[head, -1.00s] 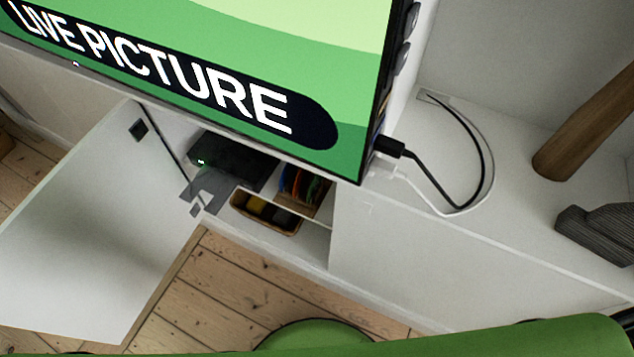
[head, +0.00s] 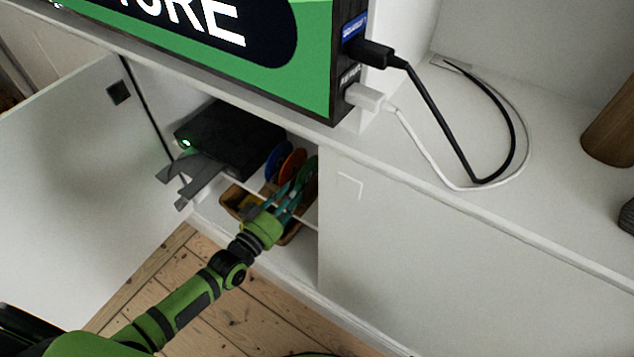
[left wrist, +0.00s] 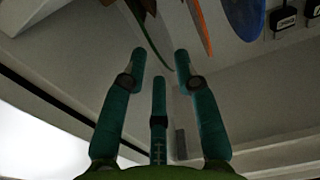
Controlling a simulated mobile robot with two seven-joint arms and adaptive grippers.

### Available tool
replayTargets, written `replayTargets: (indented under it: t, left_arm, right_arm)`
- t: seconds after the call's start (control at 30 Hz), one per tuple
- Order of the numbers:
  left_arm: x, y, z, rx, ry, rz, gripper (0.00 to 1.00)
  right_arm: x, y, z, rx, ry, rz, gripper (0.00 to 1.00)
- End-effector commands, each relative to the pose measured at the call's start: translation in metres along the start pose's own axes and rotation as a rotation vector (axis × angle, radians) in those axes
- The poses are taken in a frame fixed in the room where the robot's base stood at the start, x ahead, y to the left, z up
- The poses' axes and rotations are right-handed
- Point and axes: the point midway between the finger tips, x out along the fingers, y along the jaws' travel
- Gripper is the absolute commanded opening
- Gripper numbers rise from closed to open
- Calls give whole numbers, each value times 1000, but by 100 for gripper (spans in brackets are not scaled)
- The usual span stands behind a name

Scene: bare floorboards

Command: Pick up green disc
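The green disc (head: 309,170) stands on edge in the open cabinet, at the right end of a row of discs. In the left wrist view the green disc (left wrist: 149,32) is a thin, nearly edge-on strip, its lower edge close to the gap between the fingertips. My left gripper (head: 293,192) reaches into the cabinet, its teal fingers just in front of the green disc and partly covering it. In the left wrist view my left gripper (left wrist: 160,62) has its fingers apart, with nothing clamped between them. My right gripper is not in view.
An orange disc (head: 291,165) and a blue disc (head: 277,160) stand left of the green one. A black box (head: 228,138) with a green light is farther left. A basket (head: 232,203) lies below, partly hidden by my gripper. The white cabinet door (head: 70,190) is open.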

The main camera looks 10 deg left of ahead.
Motion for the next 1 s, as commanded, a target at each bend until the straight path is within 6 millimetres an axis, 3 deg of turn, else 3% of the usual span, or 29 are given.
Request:
replayTargets:
  t: [0.4, 0.67, 0.7, 0.73, 0.8, 1.0]
  left_arm:
    - [54, -3, -3, 1, -4, 0, 30]
    - [58, -3, -4, 0, -5, 0, 30]
    - [58, -3, -4, 0, -5, 0, 26]
    - [58, -3, -4, 0, -5, 0, 14]
    - [57, -3, -4, 1, -5, 0, 0]
    - [57, -3, -4, 1, -5, -1, 0]
  right_arm:
    - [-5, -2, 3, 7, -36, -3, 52]
    - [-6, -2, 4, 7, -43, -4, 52]
    - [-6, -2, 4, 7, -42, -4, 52]
    - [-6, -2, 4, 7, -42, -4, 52]
    - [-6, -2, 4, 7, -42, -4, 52]
    - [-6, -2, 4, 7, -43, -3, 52]
